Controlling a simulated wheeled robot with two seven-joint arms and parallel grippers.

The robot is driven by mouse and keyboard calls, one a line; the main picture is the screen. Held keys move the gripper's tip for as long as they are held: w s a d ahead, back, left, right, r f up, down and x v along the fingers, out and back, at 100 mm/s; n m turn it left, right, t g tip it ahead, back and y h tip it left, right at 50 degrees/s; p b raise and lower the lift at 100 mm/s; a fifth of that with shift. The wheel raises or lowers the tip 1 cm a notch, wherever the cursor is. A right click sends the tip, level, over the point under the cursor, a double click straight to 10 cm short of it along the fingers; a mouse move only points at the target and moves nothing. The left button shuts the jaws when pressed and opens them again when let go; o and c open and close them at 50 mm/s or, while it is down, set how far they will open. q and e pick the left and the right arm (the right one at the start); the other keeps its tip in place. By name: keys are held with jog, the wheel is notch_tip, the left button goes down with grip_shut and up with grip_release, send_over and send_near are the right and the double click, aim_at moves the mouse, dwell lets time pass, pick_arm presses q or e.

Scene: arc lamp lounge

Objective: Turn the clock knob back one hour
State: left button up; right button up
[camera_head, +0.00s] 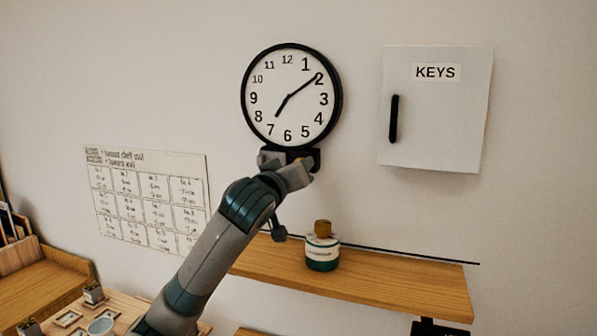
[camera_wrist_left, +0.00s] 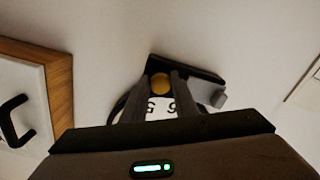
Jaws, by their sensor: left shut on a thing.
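The round wall clock (camera_head: 262,102) has a black rim and white face. Its short hand points near 7 and its long hand near 2. My left gripper (camera_head: 289,158) reaches up to a dark housing at the clock's bottom edge. In the left wrist view, the round brass-coloured knob (camera_wrist_left: 161,84) sits between the two fingers of my left gripper (camera_wrist_left: 161,92), which are shut on it. Part of the clock face (camera_wrist_left: 160,106) shows upside down behind the fingers, with 5 and 6 readable. My right gripper is in neither view.
A white cabinet labelled KEYS (camera_head: 436,120), with a black handle, hangs right of the clock. Below is a wooden shelf (camera_head: 400,285) carrying a green-and-white jar (camera_head: 322,257). A paper chart (camera_head: 150,200) is on the wall at left. The wall between clock and cabinet is clear.

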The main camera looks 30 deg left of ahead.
pick_arm(q)
jog(key=shift+r+n, duration=0.1)
jog(key=shift+n, duration=0.4)
jog(key=o, duration=0.8)
jog(key=shift+a, duration=0.1)
jog(key=shift+s, duration=0.15)
